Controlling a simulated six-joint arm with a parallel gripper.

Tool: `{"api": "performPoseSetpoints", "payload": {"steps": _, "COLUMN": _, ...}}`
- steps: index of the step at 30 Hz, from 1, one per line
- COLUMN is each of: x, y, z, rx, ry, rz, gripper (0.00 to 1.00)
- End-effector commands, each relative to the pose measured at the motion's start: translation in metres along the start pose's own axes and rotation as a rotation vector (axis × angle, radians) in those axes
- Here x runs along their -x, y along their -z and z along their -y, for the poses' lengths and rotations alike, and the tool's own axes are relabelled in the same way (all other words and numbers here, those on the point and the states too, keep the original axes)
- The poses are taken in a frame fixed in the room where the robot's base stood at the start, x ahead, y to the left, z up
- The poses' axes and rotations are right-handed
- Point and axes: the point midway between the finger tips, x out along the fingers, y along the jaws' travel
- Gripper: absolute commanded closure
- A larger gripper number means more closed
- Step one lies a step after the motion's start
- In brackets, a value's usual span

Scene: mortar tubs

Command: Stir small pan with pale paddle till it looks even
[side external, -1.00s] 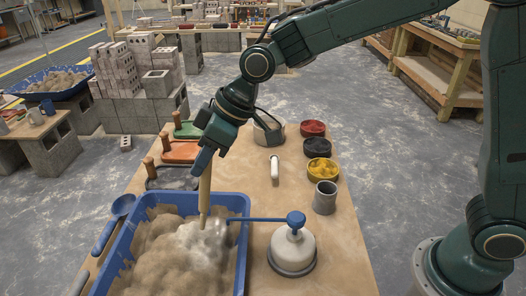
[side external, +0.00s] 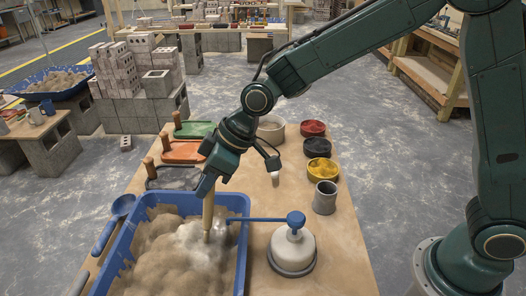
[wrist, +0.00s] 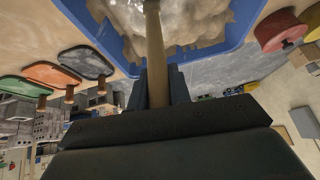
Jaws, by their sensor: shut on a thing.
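My gripper (side external: 208,188) is shut on the pale wooden paddle (side external: 208,216), which hangs down nearly upright. The paddle's lower end is sunk in the mix and hidden. The wrist view also shows the paddle (wrist: 155,60) running from between the jaws into the pan. The blue pan (side external: 243,262) stands at the near end of the table. It holds lumpy tan mix (side external: 160,250) with a whitish patch (side external: 193,236) around the paddle, so the colour is uneven.
A white-topped round pot (side external: 293,252) with a blue-knobbed rod stands right of the pan, the rod reaching the rim. A blue scoop (side external: 112,220) lies left. A grey cup (side external: 325,198), several colour bowls (side external: 319,168) and handled trowels (side external: 180,151) stand behind.

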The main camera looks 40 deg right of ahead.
Motion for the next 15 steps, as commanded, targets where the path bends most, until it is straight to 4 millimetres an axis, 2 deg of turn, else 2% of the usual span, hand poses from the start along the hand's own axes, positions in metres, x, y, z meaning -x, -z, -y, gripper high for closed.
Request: {"api": "performPoseSetpoints", "payload": {"steps": 15, "x": -0.022, "y": -0.014, "z": -0.002, "rx": -0.001, "ry": 0.0, "rz": 0.001, "gripper": 1.0}}
